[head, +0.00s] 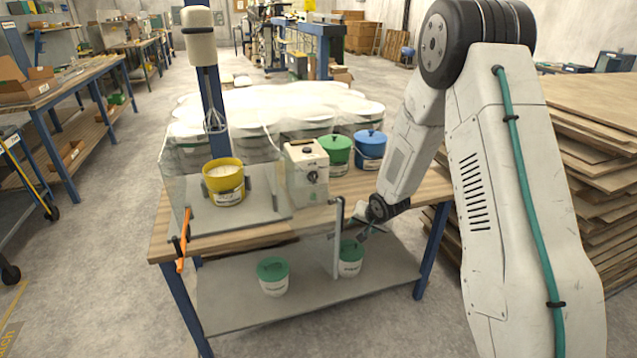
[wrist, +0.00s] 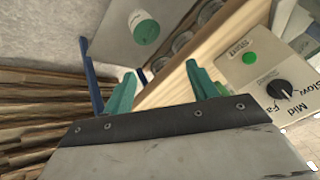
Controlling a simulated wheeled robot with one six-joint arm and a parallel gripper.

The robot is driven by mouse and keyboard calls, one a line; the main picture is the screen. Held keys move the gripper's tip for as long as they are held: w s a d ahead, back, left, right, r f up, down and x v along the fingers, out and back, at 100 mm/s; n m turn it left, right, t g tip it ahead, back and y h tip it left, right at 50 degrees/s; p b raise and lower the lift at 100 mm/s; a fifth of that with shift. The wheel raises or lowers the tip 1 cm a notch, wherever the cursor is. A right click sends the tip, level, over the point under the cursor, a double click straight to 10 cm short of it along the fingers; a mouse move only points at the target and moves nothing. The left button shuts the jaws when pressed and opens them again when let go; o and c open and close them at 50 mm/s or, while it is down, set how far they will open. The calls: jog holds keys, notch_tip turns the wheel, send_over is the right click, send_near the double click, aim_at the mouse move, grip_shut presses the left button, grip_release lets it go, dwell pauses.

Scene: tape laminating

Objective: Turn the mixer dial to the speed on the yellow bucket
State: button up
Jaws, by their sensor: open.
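The yellow bucket (head: 224,186) stands upright under the mixer in the clear guard on the bench; the writing on its label is too small to read. The pale mixer control box (head: 307,176) stands to its right. In the wrist view, its black dial (wrist: 277,90) is at the right, with "Slow", "Mid" and a partly cut-off "Fa" around it. The dial's pale mark faces lower right; I cannot tell its exact setting. My gripper (wrist: 162,86) has its green fingers apart and empty, left of the dial and not touching it. In the head view it is right of the box.
A green button (wrist: 250,58) sits on the box panel. Green (head: 336,152) and blue (head: 370,148) lidded buckets stand behind the box to the right. Two green-lidded buckets are on the lower shelf (head: 310,300).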

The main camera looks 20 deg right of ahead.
jog(key=w+a+f+m+t+y, duration=0.2)
jog(key=w+f+t, duration=0.15)
jog(key=w, duration=0.25)
jog(key=w+a+r+m+t+y, duration=0.4)
jog(key=r+t+y, duration=0.15)
jog(key=r, duration=0.55)
jog(key=x, duration=0.8)
jog(key=shift+w+f, duration=0.15)
jog(key=c, duration=1)
